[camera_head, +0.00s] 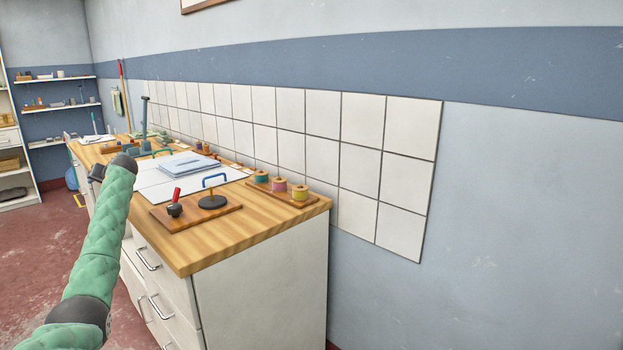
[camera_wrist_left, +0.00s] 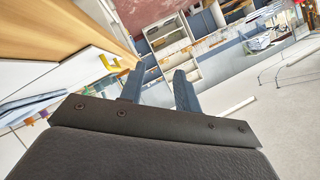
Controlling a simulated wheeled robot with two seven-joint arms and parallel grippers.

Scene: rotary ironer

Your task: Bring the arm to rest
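My left arm, in a green quilted sleeve (camera_head: 100,230), rises from the lower left of the head view in front of the workbench (camera_head: 255,235). Its dark end and left gripper (camera_head: 97,172) are in front of the bench's long drawer side and look small there. In the left wrist view the two dark fingers of my left gripper (camera_wrist_left: 156,78) stand apart with a gap between them. Nothing is between them, and they touch nothing that I can see. My right gripper is in neither view.
A wooden board with a red-handled knob (camera_head: 174,203) and a blue-handled dark disc (camera_head: 212,200) lies on the bench's near end. Thread spools (camera_head: 280,186) stand by the tiled wall (camera_head: 365,170). Shelves (camera_head: 55,107) stand far left. Red floor (camera_head: 35,240) is clear on the left.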

